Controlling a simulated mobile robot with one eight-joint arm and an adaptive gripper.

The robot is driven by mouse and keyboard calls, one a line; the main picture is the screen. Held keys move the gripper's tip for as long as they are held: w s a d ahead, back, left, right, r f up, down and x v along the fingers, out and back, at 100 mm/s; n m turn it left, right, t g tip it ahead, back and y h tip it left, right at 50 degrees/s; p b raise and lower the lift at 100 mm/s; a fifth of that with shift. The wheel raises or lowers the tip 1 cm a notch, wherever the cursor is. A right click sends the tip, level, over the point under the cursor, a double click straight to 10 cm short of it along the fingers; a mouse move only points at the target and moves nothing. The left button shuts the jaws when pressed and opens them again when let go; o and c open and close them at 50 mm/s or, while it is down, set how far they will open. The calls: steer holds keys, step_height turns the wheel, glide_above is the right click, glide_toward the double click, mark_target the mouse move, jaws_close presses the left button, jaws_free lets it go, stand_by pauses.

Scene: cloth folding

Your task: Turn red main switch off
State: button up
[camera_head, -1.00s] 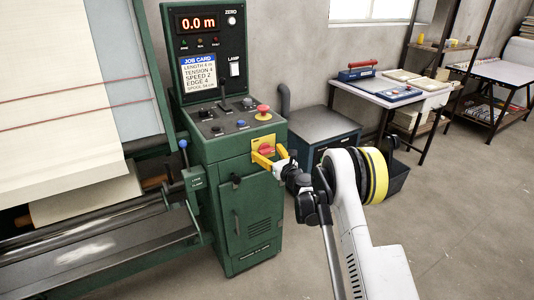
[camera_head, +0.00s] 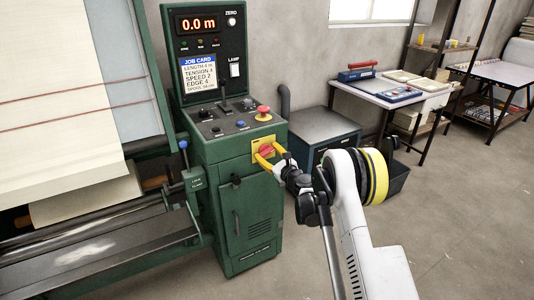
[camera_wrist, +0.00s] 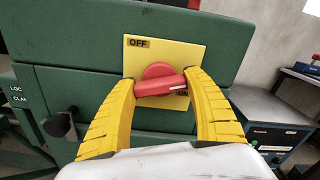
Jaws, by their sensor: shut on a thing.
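The red main switch (camera_wrist: 160,82) sits on a yellow plate (camera_wrist: 190,55) on the upper front of the green cabinet. The plate reads OFF at its upper left, and ON shows partly below the knob at the right. In the wrist view the knob's handle lies nearly level, with its white mark at the right end. My gripper (camera_wrist: 160,90) has its yellow fingers on both ends of the handle. In the head view the gripper (camera_head: 267,154) is at the switch (camera_head: 267,150), and the fingers partly cover the plate.
The display (camera_head: 198,23) reads 0.0 m. A blue-grey cabinet (camera_head: 322,128) stands close on the right. Open floor lies in front.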

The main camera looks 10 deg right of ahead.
steer(key=n, duration=1.4)
stand_by(0.7)
steer(key=o, duration=1.2)
steer(key=shift+s, duration=0.1)
steer(key=v, duration=1.2)
